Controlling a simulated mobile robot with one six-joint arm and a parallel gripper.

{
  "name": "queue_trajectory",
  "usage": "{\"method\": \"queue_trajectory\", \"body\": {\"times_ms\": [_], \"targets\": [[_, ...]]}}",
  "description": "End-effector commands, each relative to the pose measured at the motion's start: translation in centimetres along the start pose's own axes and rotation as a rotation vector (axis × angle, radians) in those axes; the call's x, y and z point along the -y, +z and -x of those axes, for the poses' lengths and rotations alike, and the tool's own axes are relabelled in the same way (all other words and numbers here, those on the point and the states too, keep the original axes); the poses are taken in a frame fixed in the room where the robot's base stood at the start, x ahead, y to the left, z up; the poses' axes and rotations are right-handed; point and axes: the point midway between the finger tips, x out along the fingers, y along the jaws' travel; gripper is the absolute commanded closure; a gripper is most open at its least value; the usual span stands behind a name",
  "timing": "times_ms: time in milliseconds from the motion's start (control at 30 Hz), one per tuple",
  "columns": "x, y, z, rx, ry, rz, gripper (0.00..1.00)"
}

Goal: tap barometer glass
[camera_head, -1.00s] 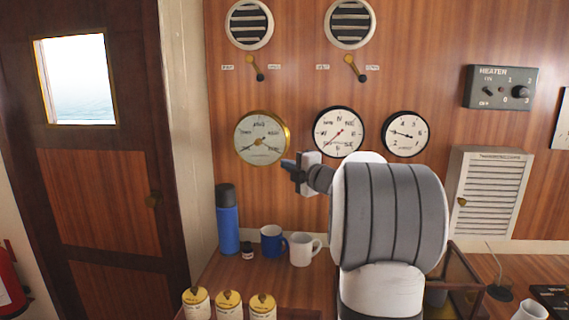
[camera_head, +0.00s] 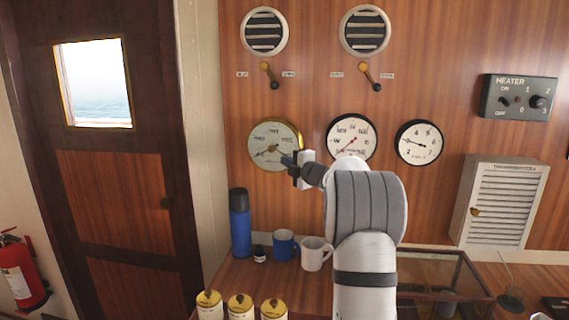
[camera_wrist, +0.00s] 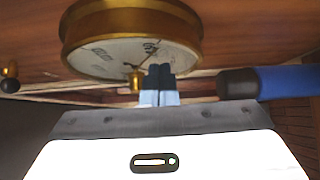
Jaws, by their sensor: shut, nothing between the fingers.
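The barometer (camera_head: 270,140) is a round brass-rimmed gauge with a pale dial on the wood-panelled wall, leftmost of three gauges. In the wrist view its brass case (camera_wrist: 128,20) and glass face (camera_wrist: 110,52) fill the upper left. My gripper (camera_head: 287,161) is shut and empty, at the lower right edge of the barometer in the head view. In the wrist view the dark fingertips (camera_wrist: 158,70) overlap the dial's edge beside a small brass knob (camera_wrist: 137,80). I cannot tell whether the fingertips touch the glass.
Two more gauges (camera_head: 351,138) (camera_head: 419,143) hang to the right. Below, a counter carries a blue flask (camera_head: 240,222), a blue mug (camera_head: 285,244), a white mug (camera_head: 315,254) and yellow-lidded jars (camera_head: 240,307). A slatted cabinet (camera_head: 502,205) is at right.

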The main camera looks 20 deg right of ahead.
Motion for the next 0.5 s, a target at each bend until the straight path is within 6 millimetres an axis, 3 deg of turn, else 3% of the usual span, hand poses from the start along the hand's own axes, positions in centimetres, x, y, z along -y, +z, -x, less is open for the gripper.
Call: {"method": "queue_trajectory", "body": {"times_ms": [500], "targets": [[-0.3,1.4,-1.1,0.006,0.004,0.001,1.0]]}}
